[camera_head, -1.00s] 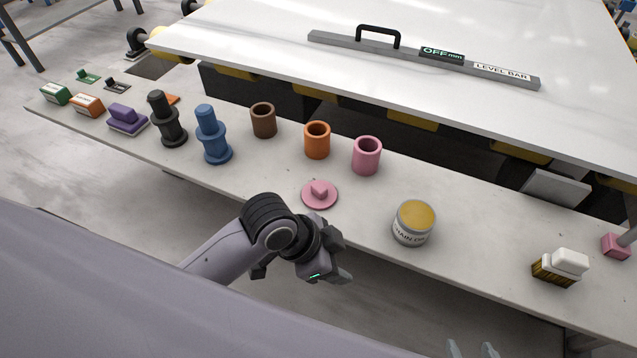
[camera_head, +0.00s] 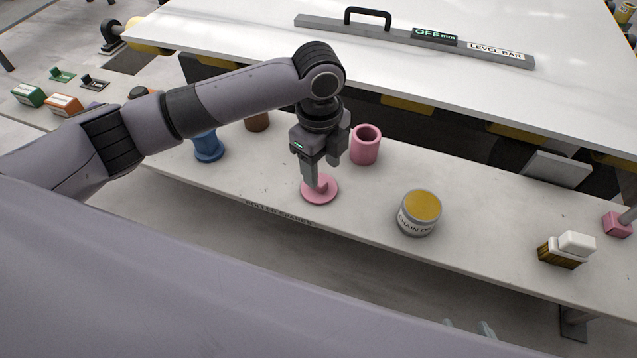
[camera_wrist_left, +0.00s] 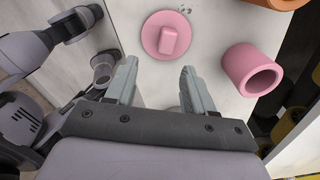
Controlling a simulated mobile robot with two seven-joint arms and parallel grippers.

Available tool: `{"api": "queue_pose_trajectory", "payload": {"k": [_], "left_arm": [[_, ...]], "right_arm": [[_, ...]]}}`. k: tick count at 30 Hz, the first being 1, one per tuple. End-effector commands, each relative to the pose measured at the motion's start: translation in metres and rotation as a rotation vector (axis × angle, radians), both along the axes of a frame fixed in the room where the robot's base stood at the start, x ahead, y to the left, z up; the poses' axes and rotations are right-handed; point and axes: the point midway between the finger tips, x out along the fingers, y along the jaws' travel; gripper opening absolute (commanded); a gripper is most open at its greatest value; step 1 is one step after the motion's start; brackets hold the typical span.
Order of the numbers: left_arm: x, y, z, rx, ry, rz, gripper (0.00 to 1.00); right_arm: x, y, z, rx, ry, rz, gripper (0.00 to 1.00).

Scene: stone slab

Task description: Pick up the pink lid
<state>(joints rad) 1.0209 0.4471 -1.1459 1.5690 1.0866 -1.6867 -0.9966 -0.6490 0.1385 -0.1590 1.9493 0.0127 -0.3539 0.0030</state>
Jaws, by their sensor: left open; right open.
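The pink lid (camera_head: 322,195) is a flat round disc with a raised block handle, lying on the pale bench. My left gripper (camera_head: 316,180) points down above the lid in the head view and partly hides it. In the left wrist view the lid (camera_wrist_left: 166,36) lies beyond the two fingertips, with its handle roughly in line with the gap between them. The left gripper (camera_wrist_left: 158,68) is open and empty. My right gripper (camera_head: 470,326) shows only as pale fingertips low in the head view, below the bench's front edge, apart from the lid.
A pink cup (camera_head: 366,146) stands just right of the left gripper. A chain-oil tin (camera_head: 419,214) stands further right, and a brush (camera_head: 566,249) beyond it. A blue roller (camera_head: 207,147) is at left.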

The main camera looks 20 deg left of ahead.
Motion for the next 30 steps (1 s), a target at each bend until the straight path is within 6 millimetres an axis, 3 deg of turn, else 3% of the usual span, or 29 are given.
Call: {"api": "queue_pose_trajectory", "payload": {"k": [5,21,30], "left_arm": [[0.009,0.011,0.008,0.033,0.007,-0.022,0.53],[0.012,0.009,-0.058,0.033,0.008,-0.024,0.53],[0.012,0.009,-0.062,0.032,0.005,-0.024,0.53]], "right_arm": [[0.0,0.0,-0.001,-0.001,0.0,0.001,0.6],[0.0,0.0,-0.003,-0.002,0.001,0.001,0.6],[0.0,0.0,-0.003,-0.002,0.001,0.001,0.6]]}}
